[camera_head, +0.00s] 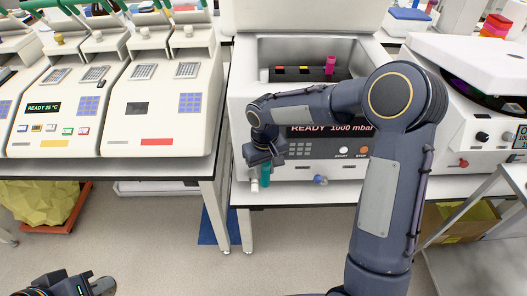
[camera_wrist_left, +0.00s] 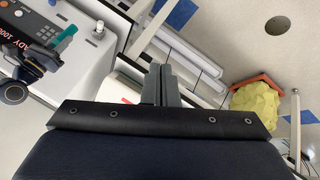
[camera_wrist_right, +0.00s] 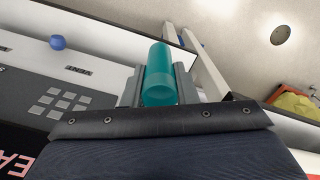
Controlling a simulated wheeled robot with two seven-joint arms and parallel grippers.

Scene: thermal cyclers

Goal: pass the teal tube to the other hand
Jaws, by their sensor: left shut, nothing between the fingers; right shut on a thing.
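The teal tube (camera_head: 265,175) is held in my right gripper (camera_head: 263,160), in front of the machine with the READY 1000 mbar display. In the right wrist view the tube (camera_wrist_right: 158,72) stands between the two fingers, which close on its sides. It also shows in the left wrist view (camera_wrist_left: 66,33), at the upper left, away from my left fingers. My left gripper (camera_wrist_left: 161,82) is shut with nothing between its fingers. In the head view my left arm shows only at the bottom left corner, well apart from the tube.
The READY machine (camera_head: 335,165) has a white knob (camera_head: 254,185) and a blue knob (camera_head: 320,180) on its front. Thermal cyclers (camera_head: 160,105) stand on the left bench. A yellow bag (camera_head: 40,200) lies in an orange tray below. The floor between is free.

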